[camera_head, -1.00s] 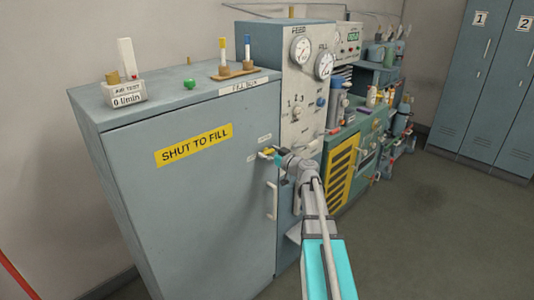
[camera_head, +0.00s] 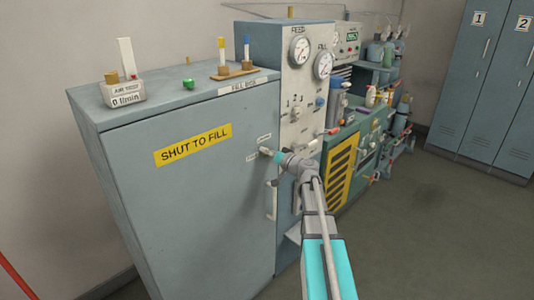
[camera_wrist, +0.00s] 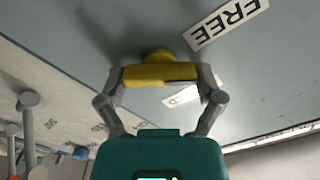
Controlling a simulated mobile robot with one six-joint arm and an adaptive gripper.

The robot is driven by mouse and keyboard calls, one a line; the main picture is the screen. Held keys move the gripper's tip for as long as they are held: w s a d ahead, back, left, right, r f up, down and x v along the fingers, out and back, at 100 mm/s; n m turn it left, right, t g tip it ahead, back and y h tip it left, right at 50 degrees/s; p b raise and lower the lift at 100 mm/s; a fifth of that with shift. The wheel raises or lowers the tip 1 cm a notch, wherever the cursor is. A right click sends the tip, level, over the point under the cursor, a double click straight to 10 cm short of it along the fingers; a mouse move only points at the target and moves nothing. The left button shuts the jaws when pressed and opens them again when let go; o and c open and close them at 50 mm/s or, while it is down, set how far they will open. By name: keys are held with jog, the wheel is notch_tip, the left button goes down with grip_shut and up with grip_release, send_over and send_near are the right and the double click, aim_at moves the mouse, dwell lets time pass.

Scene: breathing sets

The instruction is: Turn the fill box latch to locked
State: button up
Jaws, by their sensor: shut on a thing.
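The fill box (camera_head: 190,215) is a blue-grey cabinet with a yellow "SHUT TO FILL" label; its door looks shut. Its yellow latch (camera_wrist: 155,73) lies across between my gripper's fingers in the wrist view, with a round yellow hub against the door. My gripper (camera_wrist: 160,76) is shut on the latch.
A pale door handle (camera_head: 271,201) is below the latch. The gauge panel (camera_head: 300,115) stands right of the box, then a green bench unit (camera_head: 340,175). An air-test block (camera_head: 124,94), a green knob and small coloured posts stand on top. The floor at right is clear.

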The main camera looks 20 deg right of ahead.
jog(key=shift+m, duration=0.8)
jog(key=o, duration=0.9)
jog(key=shift+c, duration=0.2)
jog(key=v, duration=1.2)
